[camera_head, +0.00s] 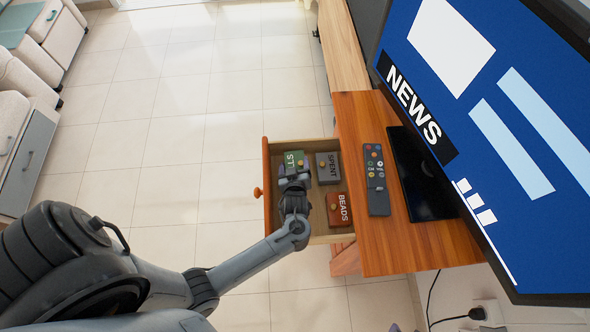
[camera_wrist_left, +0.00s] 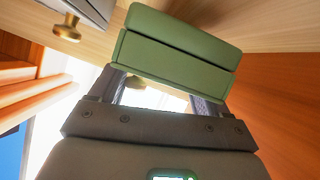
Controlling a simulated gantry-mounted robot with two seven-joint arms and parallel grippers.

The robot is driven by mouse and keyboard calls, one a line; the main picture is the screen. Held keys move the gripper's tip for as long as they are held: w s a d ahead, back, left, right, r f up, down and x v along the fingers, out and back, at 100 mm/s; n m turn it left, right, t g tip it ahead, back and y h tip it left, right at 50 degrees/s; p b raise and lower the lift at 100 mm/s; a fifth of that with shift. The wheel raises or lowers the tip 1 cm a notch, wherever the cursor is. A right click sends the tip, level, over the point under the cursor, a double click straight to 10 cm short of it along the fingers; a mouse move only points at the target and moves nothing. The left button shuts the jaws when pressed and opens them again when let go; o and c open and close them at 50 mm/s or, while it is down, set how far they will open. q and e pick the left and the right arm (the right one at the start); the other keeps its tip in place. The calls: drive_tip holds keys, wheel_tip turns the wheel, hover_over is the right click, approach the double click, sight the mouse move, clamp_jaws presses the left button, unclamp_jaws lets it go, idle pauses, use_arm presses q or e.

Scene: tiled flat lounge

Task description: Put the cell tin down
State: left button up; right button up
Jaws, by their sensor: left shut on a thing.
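My left gripper (camera_head: 292,172) is over the open drawer (camera_head: 267,210), shut on a green tin (camera_head: 291,157). The tin's label starts with "ST"; the gripper hides the rest. In the left wrist view the green tin (camera_wrist_left: 180,45) sits between the fingertips (camera_wrist_left: 165,90), with a small brass knob below it. Whether it touches the drawer floor I cannot tell. A grey tin marked "SPENT" (camera_head: 322,178) and a red-orange tin marked "BEADS" (camera_head: 331,218) lie in the drawer, each with a brass knob. My right gripper is not in view.
The drawer pulls out from a wooden cabinet (camera_head: 400,255). A remote control (camera_head: 375,197) and a large television (camera_head: 470,120) stand on top, right of the drawer. Bare drawer floor (camera_head: 318,222) shows left of the BEADS tin. The tiled floor to the left is clear.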

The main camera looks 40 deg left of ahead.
use_arm(q)
drive_tip(key=shift+f+b, duration=0.3)
drive_tip(key=shift+f, duration=0.95)
drive_tip(key=o, duration=1.8)
drive_tip(key=shift+o, duration=0.2)
drive_tip(key=shift+s, duration=0.1)
drive_tip(key=shift+p+v, duration=0.55)
drive_tip(key=shift+v, duration=1.4)
